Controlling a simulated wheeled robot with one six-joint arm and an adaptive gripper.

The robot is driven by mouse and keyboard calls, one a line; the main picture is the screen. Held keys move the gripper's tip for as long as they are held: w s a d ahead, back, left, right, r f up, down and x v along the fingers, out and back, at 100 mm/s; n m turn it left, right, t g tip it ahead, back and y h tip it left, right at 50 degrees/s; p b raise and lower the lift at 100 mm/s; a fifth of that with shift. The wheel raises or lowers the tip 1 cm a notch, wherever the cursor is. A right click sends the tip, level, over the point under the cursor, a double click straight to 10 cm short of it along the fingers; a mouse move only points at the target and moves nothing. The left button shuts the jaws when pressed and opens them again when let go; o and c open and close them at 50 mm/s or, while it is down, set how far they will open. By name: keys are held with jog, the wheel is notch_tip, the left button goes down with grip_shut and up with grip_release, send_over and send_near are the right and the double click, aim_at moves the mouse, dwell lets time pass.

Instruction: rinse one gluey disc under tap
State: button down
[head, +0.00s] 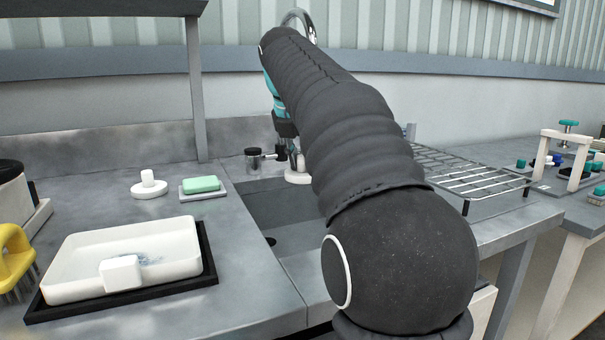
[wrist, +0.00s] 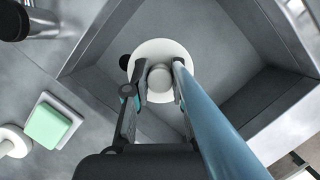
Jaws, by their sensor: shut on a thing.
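My gripper (wrist: 158,80) is shut on the knob of a white round disc (wrist: 148,50) and holds it over the sink (wrist: 225,95). In the head view the held disc (head: 297,178) shows beside my arm, which hides part of the sink. A smooth blue column (wrist: 215,125), which looks like running water, reaches to the disc's right edge in the wrist view. The tap's curved spout (head: 300,17) shows above my arm. Glue on the held disc cannot be made out. A second white knobbed disc (head: 149,186) lies on the counter.
A green soap bar (head: 201,184) sits on a dish beside the second disc. A white basin (head: 85,248) with a white block (head: 121,273) and a yellow brush (head: 14,258) are at left. A wire rack (head: 465,172) stands right of the sink.

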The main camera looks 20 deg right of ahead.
jog(key=shift+s+d, duration=0.15)
jog(key=shift+s+d, duration=0.25)
jog(key=shift+d, duration=0.05)
dwell(0.4)
jog(key=s+a+b, duration=0.1)
jog(key=s+a, duration=0.4)
jog(key=s, duration=0.1)
jog(key=shift+a, duration=0.2)
dwell(0.5)
dwell(1.3)
jog(key=s+a+r+p, duration=0.1)
jog(key=s+a+r, duration=0.2)
jog(key=r, duration=0.1)
jog(key=shift+s+a, duration=0.2)
jog(key=shift+s, duration=0.1)
